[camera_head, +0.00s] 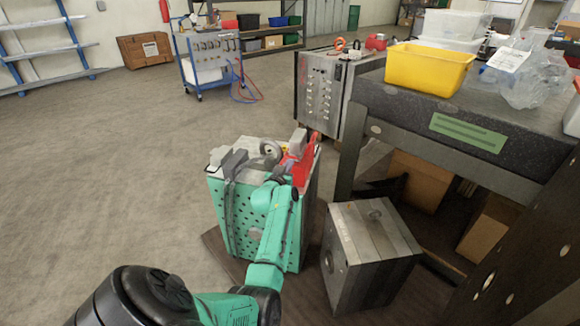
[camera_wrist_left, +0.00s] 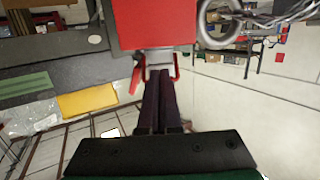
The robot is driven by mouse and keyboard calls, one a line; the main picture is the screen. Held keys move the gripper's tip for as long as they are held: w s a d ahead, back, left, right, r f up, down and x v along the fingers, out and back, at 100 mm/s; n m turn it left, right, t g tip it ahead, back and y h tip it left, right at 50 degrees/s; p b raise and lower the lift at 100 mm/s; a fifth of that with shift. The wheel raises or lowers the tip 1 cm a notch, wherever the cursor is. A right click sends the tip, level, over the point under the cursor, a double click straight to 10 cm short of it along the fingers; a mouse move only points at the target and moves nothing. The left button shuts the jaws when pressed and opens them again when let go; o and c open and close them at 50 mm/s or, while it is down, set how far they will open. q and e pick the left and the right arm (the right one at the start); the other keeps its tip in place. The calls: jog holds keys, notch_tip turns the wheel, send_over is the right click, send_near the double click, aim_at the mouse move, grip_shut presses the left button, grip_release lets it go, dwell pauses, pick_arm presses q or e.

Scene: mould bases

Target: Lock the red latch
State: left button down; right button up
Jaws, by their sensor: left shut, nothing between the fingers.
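The green mould base (camera_head: 226,215) stands upright on a dark board, with a pale metal top carrying fittings. The red latch (camera_head: 302,168) is at the right of its top, partly hidden by my left arm. In the left wrist view, the red latch (camera_wrist_left: 153,25) fills the upper middle, with a grey metal piece under it and thin red parts on both sides. My left gripper (camera_wrist_left: 160,76) is shut and empty, its dark fingertips close to the latch's near end. I cannot tell whether they touch it. My right gripper is not in view.
A grey metal block (camera_head: 370,250) stands right of the green base. A dark workbench (camera_head: 480,110) with a yellow bin (camera_head: 428,68) and clear containers is at the right. A grey cabinet (camera_head: 325,95) stands behind. The floor at the left is clear.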

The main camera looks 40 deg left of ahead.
pick_arm(q)
jog(key=shift+w+r, duration=0.1)
jog(key=shift+r, duration=0.15)
jog(key=shift+w+a+r+p, duration=0.15)
jog(key=shift+w+r+p, duration=0.1)
jog(key=shift+r+p, duration=0.25)
jog(key=shift+r, duration=0.1)
jog(key=shift+w+r, duration=0.1)
jog(key=shift+w, duration=0.05)
dwell(0.4)
jog(key=shift+w+a+r, duration=0.2)
jog(key=shift+w, duration=0.05)
dwell(0.4)
